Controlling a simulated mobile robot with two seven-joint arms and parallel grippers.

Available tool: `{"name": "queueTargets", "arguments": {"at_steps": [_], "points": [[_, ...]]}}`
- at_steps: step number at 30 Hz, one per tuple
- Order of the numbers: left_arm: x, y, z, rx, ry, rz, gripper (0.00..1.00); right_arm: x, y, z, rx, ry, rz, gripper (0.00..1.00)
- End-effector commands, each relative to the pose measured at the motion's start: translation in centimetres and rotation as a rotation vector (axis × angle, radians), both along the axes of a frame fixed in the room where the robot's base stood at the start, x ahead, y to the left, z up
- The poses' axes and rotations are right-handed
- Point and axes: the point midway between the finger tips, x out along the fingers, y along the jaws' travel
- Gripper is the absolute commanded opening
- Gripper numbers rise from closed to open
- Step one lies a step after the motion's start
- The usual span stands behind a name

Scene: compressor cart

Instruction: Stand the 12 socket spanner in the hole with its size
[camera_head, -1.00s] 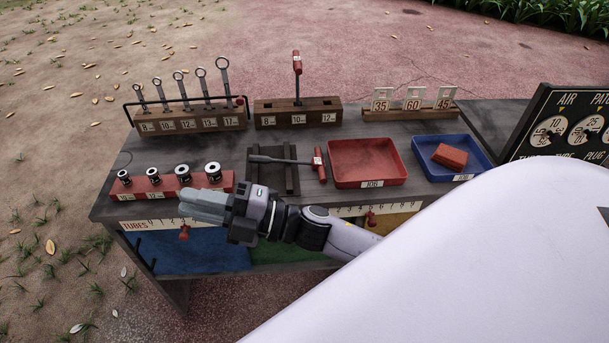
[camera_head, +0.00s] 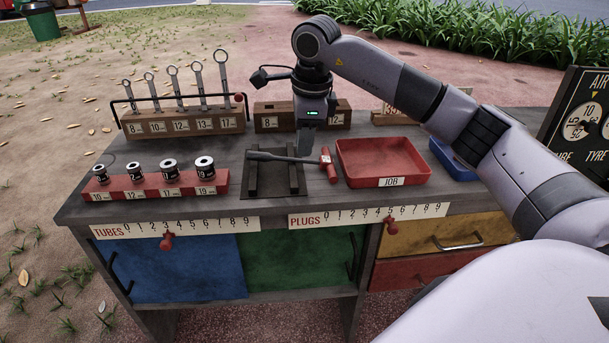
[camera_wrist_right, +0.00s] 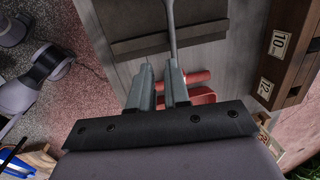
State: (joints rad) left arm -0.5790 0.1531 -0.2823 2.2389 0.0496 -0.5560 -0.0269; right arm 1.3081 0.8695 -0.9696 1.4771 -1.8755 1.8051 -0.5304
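The socket spanner (camera_head: 275,157) lies across the black cradle (camera_head: 262,190), its dark shaft to the left and its red cross handle (camera_head: 328,165) at the right end. My right gripper (camera_head: 304,152) points down over the shaft, close to the handle. In the right wrist view my fingers (camera_wrist_right: 160,75) are apart, and the spanner shaft (camera_wrist_right: 172,25) runs up from beside the right fingertip. I cannot tell whether they touch. The wooden hole block (camera_head: 272,118) stands behind, its middle hidden by my wrist; its 12 label (camera_wrist_right: 265,90) shows in the right wrist view. My left gripper is out of view.
A ring spanner rack (camera_head: 185,125) stands at the back left. A red socket holder (camera_head: 150,190) is at the front left. The red JOB tray (camera_head: 385,177) is right of the cradle. A blue tray (camera_head: 452,160) is partly hidden behind my right arm.

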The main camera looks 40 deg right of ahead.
Motion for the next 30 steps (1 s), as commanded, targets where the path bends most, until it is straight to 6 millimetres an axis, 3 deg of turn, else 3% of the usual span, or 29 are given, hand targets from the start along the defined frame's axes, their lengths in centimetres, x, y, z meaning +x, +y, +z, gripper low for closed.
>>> {"name": "queueTargets", "arguments": {"at_steps": [3, 6, 14, 21, 29, 30], "points": [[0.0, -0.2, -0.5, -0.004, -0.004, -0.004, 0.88, -0.2, -2.4, 0.8, -0.078, -0.004, -0.034, 0.16], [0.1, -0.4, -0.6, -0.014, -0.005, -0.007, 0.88, -0.2, -3.1, 0.4, -0.099, 0.001, -0.045, 0.16], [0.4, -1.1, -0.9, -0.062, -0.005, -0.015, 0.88, 0.2, -3.2, -2.0, -0.098, 0.002, -0.045, 0.16], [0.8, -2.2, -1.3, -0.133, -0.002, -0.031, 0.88, 0.8, -3.5, -5.4, -0.097, 0.000, -0.044, 0.16], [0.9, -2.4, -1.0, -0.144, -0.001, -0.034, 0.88, 0.9, -3.5, -5.7, -0.097, -0.001, -0.044, 0.16], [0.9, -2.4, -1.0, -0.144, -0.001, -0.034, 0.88, 0.9, -3.5, -5.7, -0.097, -0.001, -0.043, 0.03]]}}
